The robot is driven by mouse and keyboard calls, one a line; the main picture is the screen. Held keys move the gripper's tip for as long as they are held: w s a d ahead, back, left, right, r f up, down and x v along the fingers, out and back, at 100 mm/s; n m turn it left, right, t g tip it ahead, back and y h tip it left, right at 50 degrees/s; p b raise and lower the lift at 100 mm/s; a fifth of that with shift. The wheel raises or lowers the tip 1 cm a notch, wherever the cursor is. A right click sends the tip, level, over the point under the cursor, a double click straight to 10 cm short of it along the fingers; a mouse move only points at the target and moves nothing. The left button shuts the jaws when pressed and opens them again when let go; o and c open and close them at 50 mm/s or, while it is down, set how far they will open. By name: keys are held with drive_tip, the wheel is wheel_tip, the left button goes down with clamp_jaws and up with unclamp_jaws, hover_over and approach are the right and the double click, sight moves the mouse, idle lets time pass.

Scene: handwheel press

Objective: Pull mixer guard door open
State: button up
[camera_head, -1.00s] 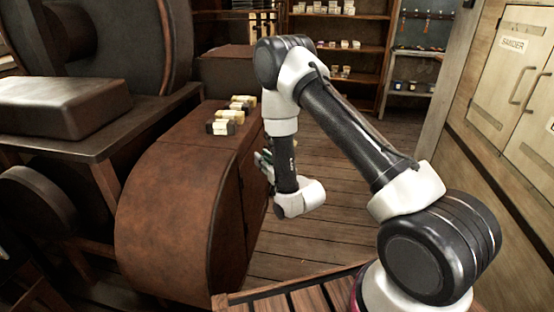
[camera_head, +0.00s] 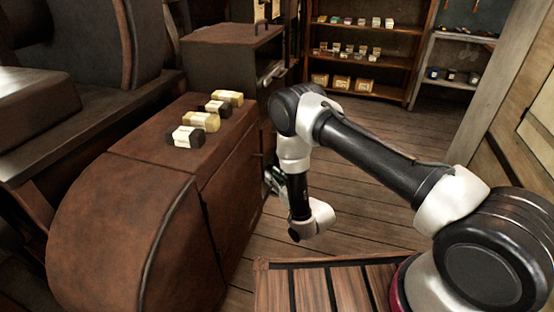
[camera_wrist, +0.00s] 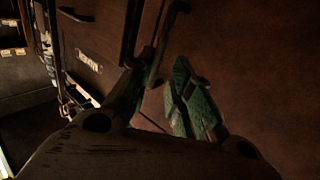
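The brown housing (camera_head: 120,225) with a rounded front stands at left in the head view. A flat door panel (camera_head: 232,180) is on its right side, with a seam at its front edge. My gripper (camera_head: 271,180) is beside this panel, partly hidden by my wrist. In the wrist view my gripper (camera_wrist: 160,68) has its two fingers apart, the right one with a green pad. A dark bar handle (camera_wrist: 170,35) shows just beyond and between the fingertips. I cannot tell whether they touch it. The wrist view is dark.
Several small boxes (camera_head: 201,122) stand on the housing's top. A dark cabinet (camera_head: 232,66) stands behind it. In the wrist view a panel with a label (camera_wrist: 88,61) is at left. Shelves (camera_head: 362,48) stand at the back. The wooden floor (camera_head: 365,195) right of the housing is clear.

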sight(263, 168)
drive_tip(key=x, duration=0.7)
drive_tip(key=shift+w+a+f, duration=0.1)
drive_tip(key=shift+w+a, duration=0.05)
drive_tip(key=shift+w, duration=0.25)
drive_tip(key=shift+c, duration=0.3)
clamp_jaws()
